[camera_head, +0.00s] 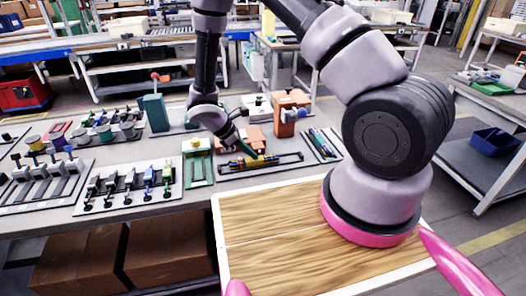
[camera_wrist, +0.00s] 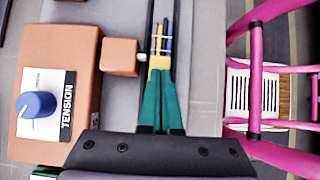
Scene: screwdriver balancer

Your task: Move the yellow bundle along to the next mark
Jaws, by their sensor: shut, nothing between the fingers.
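The yellow bundle (camera_head: 238,163) lies in a long dark track (camera_head: 292,157) on the bench in the head view. In the wrist view its yellow part (camera_wrist: 160,62) sits between two dark rails, with thin blue and yellow lengths above it. My gripper (camera_head: 268,157) reaches down to the track from above. In the wrist view my gripper's green fingers (camera_wrist: 160,80) are shut together, empty, with their tips right at the yellow part. I cannot tell whether they touch it. Thin pale lines cross the track beyond the bundle, too small to read as marks.
An orange box labelled TENSION (camera_wrist: 50,90) with a blue knob (camera_wrist: 36,104) stands left of the track in the wrist view, a small orange block (camera_wrist: 120,57) between. A green-framed stand (camera_head: 198,166) and racks of tools (camera_head: 130,188) crowd the bench's left.

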